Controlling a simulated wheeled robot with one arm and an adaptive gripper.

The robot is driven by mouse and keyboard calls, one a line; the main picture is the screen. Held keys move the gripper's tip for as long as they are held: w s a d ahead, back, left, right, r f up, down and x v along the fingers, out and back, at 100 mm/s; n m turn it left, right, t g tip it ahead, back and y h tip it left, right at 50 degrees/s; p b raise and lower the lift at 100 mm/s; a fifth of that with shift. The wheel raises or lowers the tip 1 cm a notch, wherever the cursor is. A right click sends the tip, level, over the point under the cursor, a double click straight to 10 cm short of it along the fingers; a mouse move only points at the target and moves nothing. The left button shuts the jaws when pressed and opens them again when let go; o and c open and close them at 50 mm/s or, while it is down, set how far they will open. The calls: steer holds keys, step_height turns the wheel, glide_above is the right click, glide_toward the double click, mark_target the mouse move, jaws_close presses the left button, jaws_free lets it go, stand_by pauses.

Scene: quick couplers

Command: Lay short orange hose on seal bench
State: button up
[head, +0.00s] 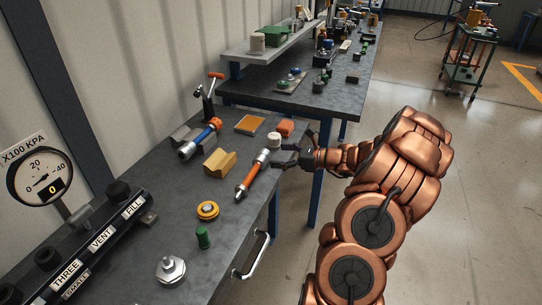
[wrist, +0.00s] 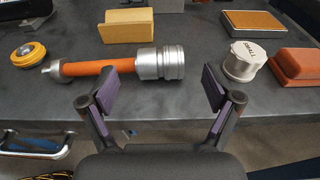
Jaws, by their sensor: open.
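The short orange hose (head: 248,178) lies on the dark grey bench near its right edge, with metal couplings at both ends. In the wrist view the orange hose (wrist: 88,67) lies left of centre, its large silver coupling (wrist: 160,63) at its right end. My gripper (head: 284,156) is at the bench edge beside that coupling. In the wrist view my gripper (wrist: 158,88) is open and empty, its fingers spread just in front of the coupling. I cannot tell from these frames which surface is the seal bench.
A yellow block (head: 220,163), a blue hose (head: 200,142), an orange-topped pad (head: 250,124) and a yellow ring (head: 208,210) lie around the hose. A pale cap (wrist: 243,61) and a red-brown block (wrist: 297,72) are right of the coupling. A gauge manifold (head: 90,240) stands left.

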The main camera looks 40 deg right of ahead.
steer(key=v, duration=0.8)
steer(key=s+a+r+n+g+y, duration=0.15)
steer(key=a+n+g, duration=0.45)
steer(key=a, duration=0.9)
steer(key=s+a+r+n+g+y, duration=0.1)
steer(key=s+a+r+n+g, duration=0.4)
steer(key=a, duration=1)
steer(key=s+a+f+n+g+h, duration=0.2)
steer(key=s+a+n+g+h, duration=0.2)
steer(key=s+a+n, duration=0.6)
steer(key=s+d+n+h, duration=0.3)
steer(key=s+n, duration=0.1)
steer(key=s, duration=0.2)
steer(key=s+d+f+n+h, duration=0.1)
steer(key=s+d+n+h, duration=0.1)
steer(key=s, duration=0.4)
steer(key=n+h, duration=0.1)
steer(key=n, duration=0.1)
steer(key=shift+d+n+h, duration=0.35)
steer(key=shift+n, duration=0.05)
step_height(320, 180, up, 9)
steer(key=p, duration=0.8)
steer(key=shift+f, duration=0.2)
